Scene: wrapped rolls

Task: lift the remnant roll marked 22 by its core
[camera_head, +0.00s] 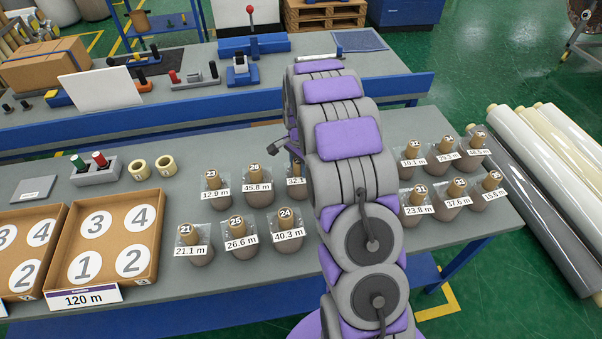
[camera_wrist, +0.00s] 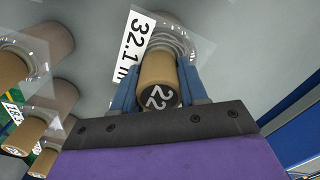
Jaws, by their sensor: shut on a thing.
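The remnant roll marked 22 (camera_wrist: 157,98) shows in the wrist view with its brown core end toward the camera and a 32.1 m label in clear wrap. My gripper (camera_wrist: 160,85) is shut on this core, one blue finger on each side. In the head view the same roll's 32.1 m label (camera_head: 296,182) shows just left of my arm. The arm hides much of that roll and most of my gripper there. I cannot tell whether the roll is clear of the table.
Other wrapped rolls stand close by on the grey table (camera_head: 340,262), including 26 (camera_head: 256,190), 24 (camera_head: 287,230) and 23 (camera_head: 213,190). The 120 m tray (camera_head: 62,278) with numbered circles is at left. Long film rolls (camera_head: 545,190) lie on the floor at right.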

